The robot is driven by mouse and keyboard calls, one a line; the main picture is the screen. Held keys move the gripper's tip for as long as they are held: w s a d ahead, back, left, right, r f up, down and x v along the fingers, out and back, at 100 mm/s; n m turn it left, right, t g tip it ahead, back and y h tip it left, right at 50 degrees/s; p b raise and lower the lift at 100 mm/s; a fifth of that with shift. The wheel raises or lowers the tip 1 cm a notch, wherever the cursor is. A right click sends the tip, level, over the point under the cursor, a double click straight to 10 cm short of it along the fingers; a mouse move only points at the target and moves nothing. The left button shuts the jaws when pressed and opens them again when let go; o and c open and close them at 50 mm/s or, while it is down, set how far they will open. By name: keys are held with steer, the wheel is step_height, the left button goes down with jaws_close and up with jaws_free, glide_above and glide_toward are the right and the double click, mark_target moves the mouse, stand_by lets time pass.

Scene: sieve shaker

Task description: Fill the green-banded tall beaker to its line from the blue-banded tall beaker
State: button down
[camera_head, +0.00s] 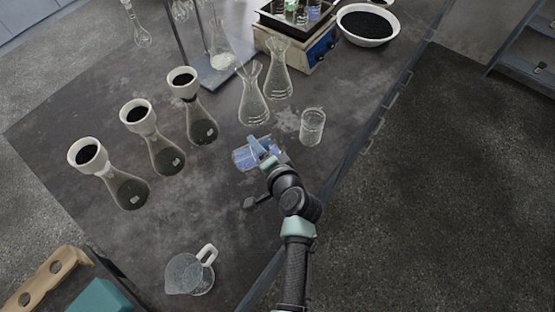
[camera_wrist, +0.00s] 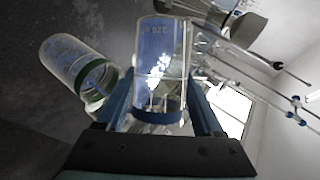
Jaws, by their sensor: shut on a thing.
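My gripper (camera_head: 264,148) is shut on a clear tall beaker, which shows between its two blue fingers (camera_wrist: 160,110) in the wrist view. This held beaker (camera_wrist: 158,50) has a blue tint and printed marks, and it appears strongly tilted in the head view (camera_head: 242,159). A green-banded tall beaker (camera_wrist: 75,65) shows close to the left of the held one in the wrist view. A clear beaker (camera_head: 312,127) stands upright on the table right of my gripper in the head view; its band colour cannot be made out. The liquid levels cannot be read.
Several dark-filled flasks with white collars (camera_head: 165,155) stand left on the dark table (camera_head: 215,215). Two empty flasks (camera_head: 253,105) stand behind my gripper. A shaker (camera_head: 300,55) and a white bowl (camera_head: 367,28) stand at the back. A jug (camera_head: 187,275) stands in front.

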stand_by(0.6)
steer(key=shift+r, duration=0.25)
steer(key=shift+a+f+n+h+p, duration=0.2)
steer(key=shift+n+h+p, duration=0.3)
steer(key=shift+p, duration=0.3)
steer(key=r+n+h+p, duration=0.1)
steer(key=p, duration=0.1)
steer(key=shift+r+p, duration=0.15)
steer(key=shift+p, duration=0.15)
steer(key=shift+f+h, duration=0.3)
steer(key=shift+f, duration=0.1)
steer(key=shift+f+n+t, duration=0.25)
steer(key=shift+n+t, duration=0.05)
